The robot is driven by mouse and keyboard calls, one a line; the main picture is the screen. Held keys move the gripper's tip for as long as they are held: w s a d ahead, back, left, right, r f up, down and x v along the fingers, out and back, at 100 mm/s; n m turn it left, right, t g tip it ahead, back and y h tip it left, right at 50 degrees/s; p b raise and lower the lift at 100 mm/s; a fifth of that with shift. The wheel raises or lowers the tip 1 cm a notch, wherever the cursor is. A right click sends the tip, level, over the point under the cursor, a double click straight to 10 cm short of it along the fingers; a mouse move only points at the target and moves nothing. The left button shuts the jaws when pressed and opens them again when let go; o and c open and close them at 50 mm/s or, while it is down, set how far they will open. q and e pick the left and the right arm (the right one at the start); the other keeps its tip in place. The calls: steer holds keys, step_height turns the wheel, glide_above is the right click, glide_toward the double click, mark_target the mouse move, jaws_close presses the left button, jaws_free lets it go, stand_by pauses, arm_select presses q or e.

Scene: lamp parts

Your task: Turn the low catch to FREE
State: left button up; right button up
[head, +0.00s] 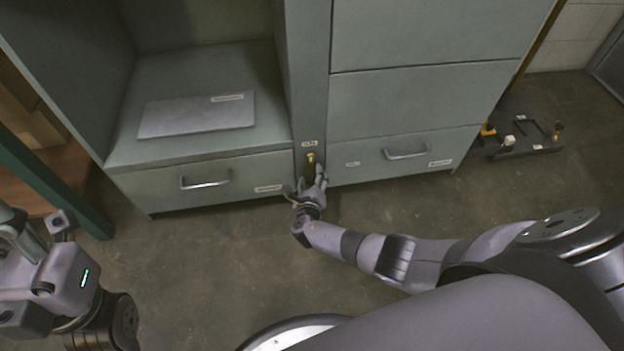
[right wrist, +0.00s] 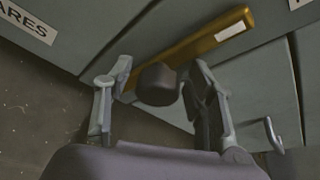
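The low catch is a brass plate (head: 311,159) low on the narrow post between the two drawer columns. In the right wrist view the brass bar (right wrist: 205,42) runs diagonally, with a dark round knob (right wrist: 157,84) at its lower part. My right gripper (head: 312,178) is at the catch; in the right wrist view its fingers (right wrist: 160,75) stand apart, one on each side of the knob, with gaps showing. The lettering by the catch is too small to read. My left gripper (head: 45,275) is at the lower left, away from the cabinet; its fingers are unclear.
A left drawer (head: 215,170) and a right drawer (head: 400,152) with bar handles flank the catch. A grey flat panel (head: 195,115) lies on the left shelf. A dark tray (head: 522,138) with small parts is on the floor at right. The floor before the cabinet is clear.

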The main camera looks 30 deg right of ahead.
steer(key=shift+s+f, duration=0.15)
steer(key=shift+s, duration=0.05)
steer(key=shift+s+a, duration=0.25)
steer(key=shift+s, duration=0.2)
steer(key=v, duration=1)
steer(key=shift+s+a+r, duration=0.2)
steer(key=shift+s+r, duration=0.05)
steer(key=shift+r, duration=0.1)
